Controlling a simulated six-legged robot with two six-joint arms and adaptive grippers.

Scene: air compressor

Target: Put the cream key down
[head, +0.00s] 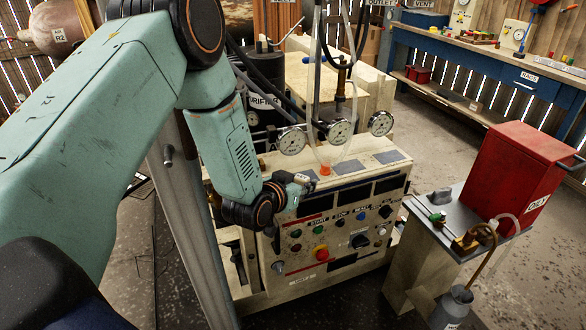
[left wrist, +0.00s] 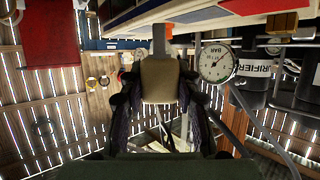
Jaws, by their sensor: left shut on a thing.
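The cream key shows in the left wrist view (left wrist: 160,82) as a blocky tan-cream handle with a grey shaft pointing to the top of the picture. My left gripper (left wrist: 155,95) is shut on the handle, with one dark finger on each side. In the head view my left gripper (head: 292,188) is at the upper left of the cream control panel (head: 335,283), below the gauges. A small pale piece at its tip may be the key, but it is too small to tell. My right gripper is in neither view.
Several gauges (head: 340,132) stand along the panel's top, with hoses above. Buttons and knobs cover its front, including a red button (head: 322,254). A red box (head: 512,178) stands on a small side table (head: 440,205) at right. A blue workbench (head: 480,62) is behind.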

